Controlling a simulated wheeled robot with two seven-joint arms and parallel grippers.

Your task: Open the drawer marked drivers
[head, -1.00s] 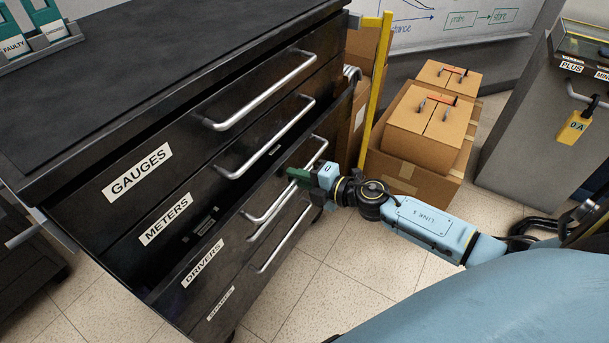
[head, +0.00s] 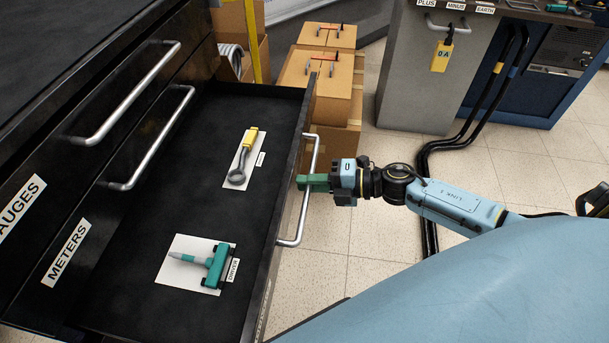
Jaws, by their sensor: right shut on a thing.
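The drivers drawer (head: 275,215) stands pulled well out of the black cabinet, and I look down into its dark inside. Its front is seen almost edge-on, so its label is barely visible. Its silver bar handle (head: 293,242) faces right. My right gripper (head: 304,182), with green fingers, is shut on this handle near its middle. In the drawer, a teal T-shaped driver (head: 216,265) lies on a white card at the near end. A tool with a yellow handle and grey end (head: 244,155) lies on another white card farther back. My left gripper is not in view.
The gauges drawer (head: 30,225) and meters drawer (head: 75,245) are shut above, with bar handles sticking out. Cardboard boxes (head: 330,80) stand behind the open drawer's far end. A grey cabinet (head: 400,90) and black cables (head: 430,200) are at right.

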